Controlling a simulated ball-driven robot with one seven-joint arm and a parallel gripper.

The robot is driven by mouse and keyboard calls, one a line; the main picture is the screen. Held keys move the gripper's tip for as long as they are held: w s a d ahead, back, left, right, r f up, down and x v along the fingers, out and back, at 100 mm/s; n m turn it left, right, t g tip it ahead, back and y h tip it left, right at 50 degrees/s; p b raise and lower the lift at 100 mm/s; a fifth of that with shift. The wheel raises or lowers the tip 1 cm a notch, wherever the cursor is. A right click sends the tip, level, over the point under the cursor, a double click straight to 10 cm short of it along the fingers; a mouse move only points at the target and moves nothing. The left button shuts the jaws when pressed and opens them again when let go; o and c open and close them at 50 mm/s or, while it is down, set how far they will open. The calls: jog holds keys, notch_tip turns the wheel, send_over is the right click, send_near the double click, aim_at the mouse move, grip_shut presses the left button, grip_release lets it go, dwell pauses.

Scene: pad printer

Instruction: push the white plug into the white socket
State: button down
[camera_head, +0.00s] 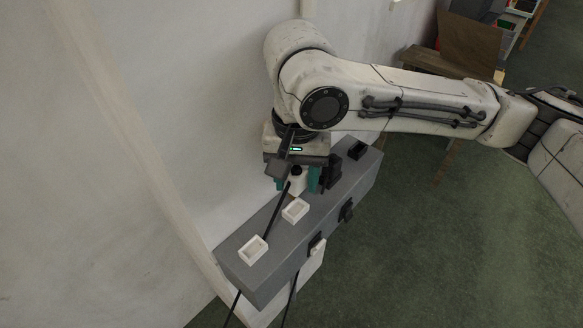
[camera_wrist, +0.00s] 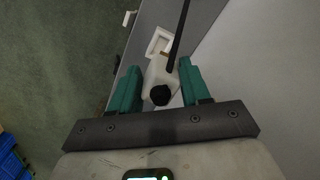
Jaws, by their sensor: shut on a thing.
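My gripper (camera_head: 297,183) is above a grey box, with its teal fingers closed on the white plug (camera_head: 296,173). In the wrist view the plug (camera_wrist: 158,78) sits between the two fingers of my gripper (camera_wrist: 160,82), its black round end toward the camera. A tan tip shows at its far end. A white rectangular socket (camera_head: 295,211) lies on the box just below the plug; it also shows beyond the plug in the wrist view (camera_wrist: 153,43). The plug appears apart from it, though the exact gap is unclear. A second white socket (camera_head: 252,251) is at the box's near left end.
The grey box (camera_head: 318,215) stands along a pale wall (camera_head: 170,130). A black socket-like part (camera_head: 357,150) is at its far end, and a black block (camera_head: 331,172) stands beside my gripper. A dark cable (camera_head: 274,218) slants across the box top. Green floor is open at right.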

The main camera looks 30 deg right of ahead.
aim_at(296, 191)
jog(key=shift+r+p, duration=0.15)
jog(key=shift+p, duration=0.4)
jog(key=shift+s+f+b, duration=0.1)
jog(key=shift+f+b, duration=0.5)
jog(key=shift+f, duration=1.15)
jog(key=shift+m+p, duration=0.3)
jog(key=shift+p, duration=0.55)
jog(key=shift+f, duration=0.1)
jog(key=shift+f+b, duration=0.3)
jog(key=shift+f, duration=0.35)
jog(key=shift+f, duration=0.4)
jog(key=shift+c, duration=2.3)
grip_release()
jog(key=shift+r, duration=0.1)
